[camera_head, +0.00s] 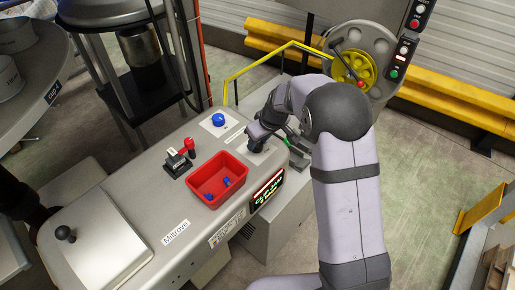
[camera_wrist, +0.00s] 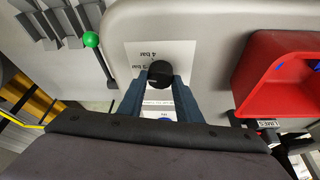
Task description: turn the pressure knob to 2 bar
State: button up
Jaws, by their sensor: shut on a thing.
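The pressure knob (camera_wrist: 160,72) is a round black knob on a pale label plate (camera_wrist: 185,50) on the grey machine top. The plate reads "4 bar" above and "3 bar" below it, at the left of the knob in the wrist view; other markings are hidden by my fingers. My gripper (camera_wrist: 160,80) is shut on the knob, one dark blue finger on each side. In the head view my gripper (camera_head: 257,142) reaches down to the machine top and mostly hides the knob. I cannot tell which mark the knob points to.
A red bin (camera_head: 205,194) with small blue pieces stands close by. A blue dome button (camera_head: 218,119) and a red-tipped lever (camera_head: 188,145) sit nearby. A green-ball lever (camera_wrist: 91,40) stands beside the plate. A lit display (camera_head: 268,188) is on the front edge.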

jog(key=n+b, duration=0.1)
jog(key=b, duration=0.1)
jog(key=shift+w+d+f+n+y+b, duration=0.1)
jog(key=shift+w+f+n+y+b, duration=0.05)
jog(key=shift+f+n+y+b, duration=0.2)
jog(key=n+g+b, duration=0.1)
jog(key=n+b, duration=0.1)
jog(key=n, duration=0.1)
jog(key=shift+d+r+y, duration=0.1)
jog(key=shift+y, duration=0.15)
jog(key=shift+r+n+g+b, duration=0.15)
jog(key=shift+n+g+b, duration=0.45)
jog(key=shift+n, duration=0.65)
jog(key=shift+w+n+g+y, duration=0.15)
jog(key=shift+n+g, duration=0.15)
jog(key=shift+n, duration=0.4)
jog(key=shift+n+g+y, duration=0.15)
jog(key=shift+n+g, duration=0.15)
jog(key=shift+n, duration=0.4)
jog(key=o, duration=1)
jog(key=shift+o, duration=0.2)
jog(key=shift+r, duration=0.1)
